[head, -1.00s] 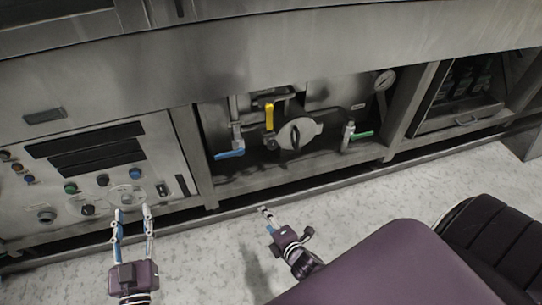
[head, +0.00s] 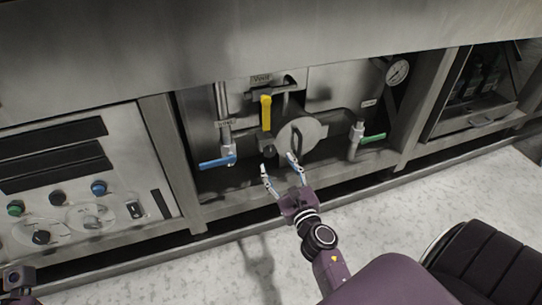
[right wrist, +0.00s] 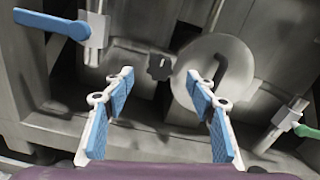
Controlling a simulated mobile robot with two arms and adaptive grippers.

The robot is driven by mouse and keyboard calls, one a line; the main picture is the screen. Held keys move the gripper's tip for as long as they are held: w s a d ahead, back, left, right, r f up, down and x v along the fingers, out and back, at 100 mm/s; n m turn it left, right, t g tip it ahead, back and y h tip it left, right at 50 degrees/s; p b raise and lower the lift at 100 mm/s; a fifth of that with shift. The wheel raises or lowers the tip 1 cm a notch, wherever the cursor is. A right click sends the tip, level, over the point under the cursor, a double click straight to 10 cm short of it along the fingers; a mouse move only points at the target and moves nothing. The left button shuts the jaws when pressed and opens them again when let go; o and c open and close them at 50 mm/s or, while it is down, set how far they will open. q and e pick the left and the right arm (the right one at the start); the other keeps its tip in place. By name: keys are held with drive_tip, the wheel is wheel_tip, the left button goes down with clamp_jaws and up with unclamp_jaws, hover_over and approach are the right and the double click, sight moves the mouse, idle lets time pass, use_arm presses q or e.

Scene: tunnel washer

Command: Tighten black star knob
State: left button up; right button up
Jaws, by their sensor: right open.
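The black star knob (right wrist: 159,66) is a small dark lobed knob below the yellow-handled valve, just left of a round grey cover. In the head view the knob (head: 270,151) is small and dark. My right gripper (head: 278,170) is open and empty in front of it. In the right wrist view, the blue-padded fingers of the right gripper (right wrist: 163,80) stand apart, with the knob between and beyond them, not visibly touched. Only a dark part of my left gripper (head: 18,278) shows at the lower left edge; its fingers are not discernible.
The round cover (head: 305,133) has a dark handle. A blue lever (head: 217,162) sticks out left of the knob, and a green lever (head: 373,138) is to the right. A yellow lever (head: 266,113) hangs above. A frame bar (head: 340,184) runs below the recess.

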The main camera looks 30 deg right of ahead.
sight(271, 152)
drive_tip(key=x, duration=0.6)
drive_tip(key=c, duration=1.2)
drive_tip(key=shift+o, duration=0.2)
